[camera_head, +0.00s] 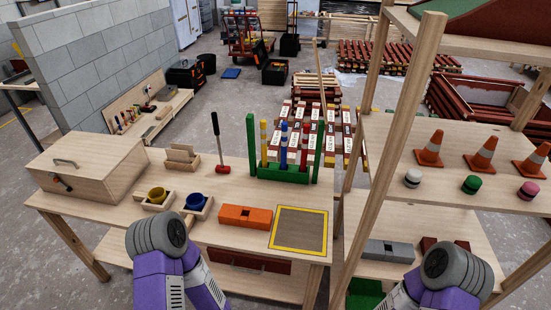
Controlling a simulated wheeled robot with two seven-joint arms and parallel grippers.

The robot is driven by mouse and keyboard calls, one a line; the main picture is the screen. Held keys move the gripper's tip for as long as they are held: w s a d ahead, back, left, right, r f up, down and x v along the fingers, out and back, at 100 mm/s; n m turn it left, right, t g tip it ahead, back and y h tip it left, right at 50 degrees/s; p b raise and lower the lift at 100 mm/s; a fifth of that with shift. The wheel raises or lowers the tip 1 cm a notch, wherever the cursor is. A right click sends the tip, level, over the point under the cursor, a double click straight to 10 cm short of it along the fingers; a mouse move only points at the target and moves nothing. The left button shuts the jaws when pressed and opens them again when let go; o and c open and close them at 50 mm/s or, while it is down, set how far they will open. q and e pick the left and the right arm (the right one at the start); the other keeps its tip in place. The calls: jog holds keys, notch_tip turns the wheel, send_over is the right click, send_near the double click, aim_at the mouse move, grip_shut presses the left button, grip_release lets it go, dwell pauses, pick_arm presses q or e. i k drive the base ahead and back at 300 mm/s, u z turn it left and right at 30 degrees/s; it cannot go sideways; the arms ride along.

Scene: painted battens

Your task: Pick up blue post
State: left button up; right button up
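A green rack (283,174) stands at the back right of the wooden table and holds several upright posts. A blue post (284,143) stands in its middle. A yellow and white banded post (264,142) stands to the left. Taller green uprights are at the rack's ends. The lower parts of the posts are partly hidden by the rack. My purple and grey arms show at the bottom left and bottom right, away from the rack. Neither gripper is in view.
An orange block (245,217) and a yellow-bordered mat (299,229) lie in front of the rack. A red-based stick (222,168) stands left of it. Wooden holders with cups (158,199) and a wooden box (88,166) are farther left. A shelf with cones (430,148) is right.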

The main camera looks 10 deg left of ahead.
aim_at(284, 125)
jog(key=u, duration=1.4)
jog(key=i, duration=0.8)
jog(key=z, duration=1.85)
